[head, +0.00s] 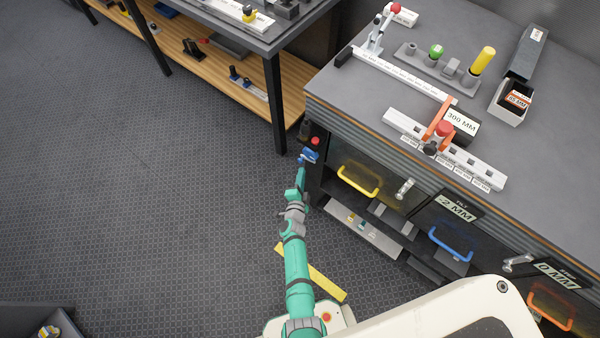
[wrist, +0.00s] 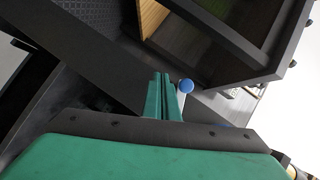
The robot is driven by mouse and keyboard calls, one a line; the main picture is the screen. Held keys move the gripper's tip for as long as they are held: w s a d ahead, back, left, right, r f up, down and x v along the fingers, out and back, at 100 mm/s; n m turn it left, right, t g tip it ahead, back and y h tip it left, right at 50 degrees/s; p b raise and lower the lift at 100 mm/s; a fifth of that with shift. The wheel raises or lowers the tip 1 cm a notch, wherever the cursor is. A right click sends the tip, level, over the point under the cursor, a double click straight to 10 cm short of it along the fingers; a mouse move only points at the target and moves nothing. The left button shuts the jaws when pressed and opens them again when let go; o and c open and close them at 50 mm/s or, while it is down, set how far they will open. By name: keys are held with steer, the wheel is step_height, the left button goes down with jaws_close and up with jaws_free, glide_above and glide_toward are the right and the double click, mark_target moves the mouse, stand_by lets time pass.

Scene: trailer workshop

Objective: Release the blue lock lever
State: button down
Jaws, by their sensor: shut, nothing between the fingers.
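The blue lock lever (head: 308,157) is on the dark left end of the workbench, just below a red knob. In the wrist view its round blue knob (wrist: 186,86) shows just right of my fingertips. My gripper (head: 301,172) is shut and empty, right by the lever in the head view. In the wrist view the two fingers of my gripper (wrist: 161,76) lie together, pointing at the bench structure beside the blue knob. I cannot tell whether they touch it. The lever's shaft is mostly hidden in the wrist view.
The red knob (head: 315,141) sits just above the lever. Drawers with a yellow handle (head: 358,181) and a blue handle (head: 450,244) are to the right. A table leg (head: 274,105) stands behind left. The floor (head: 150,200) on the left is clear.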

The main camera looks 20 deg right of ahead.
steer(key=s+a+f, duration=0.4)
steer(key=s+f, duration=0.1)
steer(key=s, duration=0.5)
steer(key=shift+s+a+f, duration=0.15)
steer(key=s+a+r+n+t+y, duration=0.1)
steer(key=s+a+r+n+y, duration=0.1)
steer(key=s+a+r+n, duration=0.4)
steer(key=s+a+r+n+y, duration=0.1)
steer(key=s+a+r+n, duration=0.15)
steer(key=s+r, duration=0.6)
steer(key=s+a+r+n+y, duration=0.1)
steer(key=s+r+n, duration=0.4)
steer(key=r, duration=0.7)
steer(key=s+a+r+n+y, duration=0.2)
steer(key=s+r+n, duration=0.3)
steer(key=r, duration=0.8)
steer(key=s+a, duration=0.1)
steer(key=s, duration=0.2)
steer(key=shift+s+a+r+t, duration=0.15)
steer(key=shift+a+r+t, duration=0.15)
steer(key=shift+t, duration=0.1)
